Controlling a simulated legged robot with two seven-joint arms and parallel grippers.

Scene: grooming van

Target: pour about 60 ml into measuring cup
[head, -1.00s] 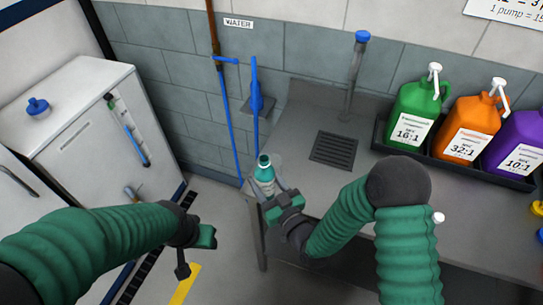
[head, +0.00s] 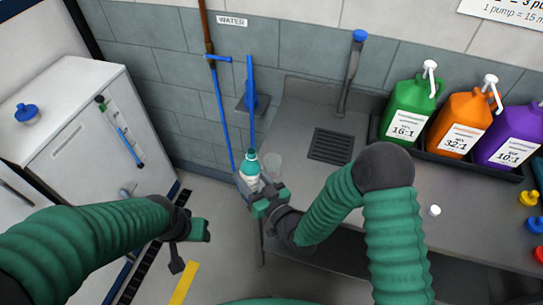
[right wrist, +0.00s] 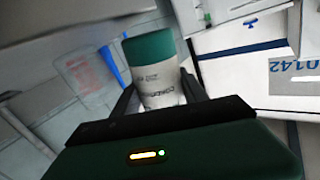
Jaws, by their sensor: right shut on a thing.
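My right gripper (head: 268,199) is shut on a bottle (head: 250,170) with a teal top and a white label. The bottle is near the left front corner of the steel counter and looks close to upright. In the right wrist view the bottle (right wrist: 158,85) sits between the two dark fingers. A clear measuring cup (head: 273,165) stands just right of the bottle in the head view. It shows faintly with red marks in the right wrist view (right wrist: 88,78). My left gripper (head: 195,232) hangs empty over the floor; its finger opening is unclear.
A drain grate (head: 330,146) and a tap (head: 352,70) are on the counter (head: 385,185). Green (head: 408,110), orange (head: 465,125) and purple (head: 512,138) pump jugs stand in a dark tray at the right. A small white cap (head: 435,210) lies on the counter.

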